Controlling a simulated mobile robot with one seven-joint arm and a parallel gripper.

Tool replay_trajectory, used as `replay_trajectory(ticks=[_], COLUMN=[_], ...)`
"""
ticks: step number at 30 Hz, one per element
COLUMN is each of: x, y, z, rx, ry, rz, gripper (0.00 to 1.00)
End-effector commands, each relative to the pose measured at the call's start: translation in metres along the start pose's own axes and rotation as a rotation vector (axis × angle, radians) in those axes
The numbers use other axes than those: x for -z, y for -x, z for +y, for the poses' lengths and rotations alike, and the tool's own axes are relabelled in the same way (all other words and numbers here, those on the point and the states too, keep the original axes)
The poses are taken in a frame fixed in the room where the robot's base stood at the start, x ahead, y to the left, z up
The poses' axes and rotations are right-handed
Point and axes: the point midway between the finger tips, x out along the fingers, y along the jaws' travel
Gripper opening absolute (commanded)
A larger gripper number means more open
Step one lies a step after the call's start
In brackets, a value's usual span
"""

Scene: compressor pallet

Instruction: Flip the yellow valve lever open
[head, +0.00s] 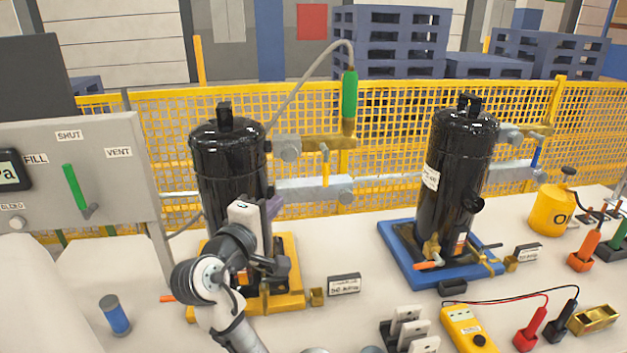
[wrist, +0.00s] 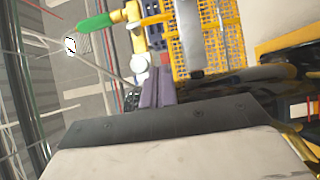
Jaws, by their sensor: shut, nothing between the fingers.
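The yellow valve lever (head: 325,165) hangs upright below a brass valve pipe (head: 320,143), to the right of the left black compressor (head: 226,165). A green sleeve (head: 349,95) with a grey hose stands on that pipe; it also shows in the wrist view (wrist: 96,22). My gripper (head: 274,206) is in front of the left compressor, lower than the lever and to its left, apart from it in the picture. Its purple fingers (wrist: 160,88) are shut and empty. In the wrist view I cannot clearly pick out the lever among the yellow parts.
A grey horizontal bar (head: 310,189) runs behind the compressor, below the lever. Yellow mesh fencing (head: 400,120) stands behind. A second compressor (head: 461,170) with a blue lever (head: 536,158) stands right. A grey panel (head: 110,185) with a green handle stands left.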

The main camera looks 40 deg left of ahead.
Motion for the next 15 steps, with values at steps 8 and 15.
replay_trajectory(ticks=[8,15], x=[-0.001,-0.001], y=[-0.025,-0.076], z=[0.002,0.003], rx=[0.001,0.002], ry=[0.002,0.002], rz=[-0.003,-0.003], gripper=[0.0,0.0])
